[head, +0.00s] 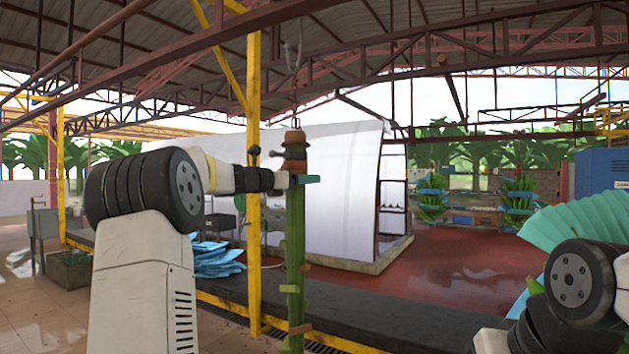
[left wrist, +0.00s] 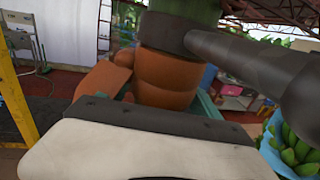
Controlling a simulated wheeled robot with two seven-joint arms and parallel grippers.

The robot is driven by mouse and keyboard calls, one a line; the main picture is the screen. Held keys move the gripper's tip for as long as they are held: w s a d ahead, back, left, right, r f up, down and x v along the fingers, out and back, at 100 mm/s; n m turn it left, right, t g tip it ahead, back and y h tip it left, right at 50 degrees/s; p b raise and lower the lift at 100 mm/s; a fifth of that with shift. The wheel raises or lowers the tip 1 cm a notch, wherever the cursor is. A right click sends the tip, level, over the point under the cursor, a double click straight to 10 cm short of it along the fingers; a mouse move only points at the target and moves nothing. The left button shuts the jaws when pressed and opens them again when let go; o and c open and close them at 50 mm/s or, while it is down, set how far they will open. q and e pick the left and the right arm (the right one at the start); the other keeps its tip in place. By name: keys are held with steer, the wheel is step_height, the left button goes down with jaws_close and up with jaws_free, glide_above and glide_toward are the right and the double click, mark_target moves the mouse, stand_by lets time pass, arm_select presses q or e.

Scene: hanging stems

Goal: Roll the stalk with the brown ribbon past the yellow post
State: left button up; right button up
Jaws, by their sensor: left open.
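The stalk (head: 295,245) hangs upright from a hook and chain (head: 294,112), green with short stubs. A brown band, which looks like the ribbon, wraps its top (head: 295,150). The yellow post (head: 253,190) stands just left of the stalk in the head view; a yellow upright also shows at the left of the left wrist view (left wrist: 14,105). My left gripper (head: 288,180) is open at the stalk's upper part, just below the brown band. In the left wrist view a dark finger lies against the brown part (left wrist: 165,75); I cannot tell how firmly. My right gripper is out of view.
A dark raised bed or kerb (head: 370,325) runs behind the stalk. Blue sheets (head: 215,260) lie left of the post. A white sheet wall (head: 340,180) stands behind. Green bunches (head: 433,200) hang at the right, and a teal fan-shaped thing (head: 575,222) is near my right arm.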

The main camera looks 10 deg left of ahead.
arm_select(q)
steer(key=shift+w+d, duration=0.15)
steer(key=shift+w, duration=0.05)
steer(key=shift+c, duration=0.3)
jaws_close()
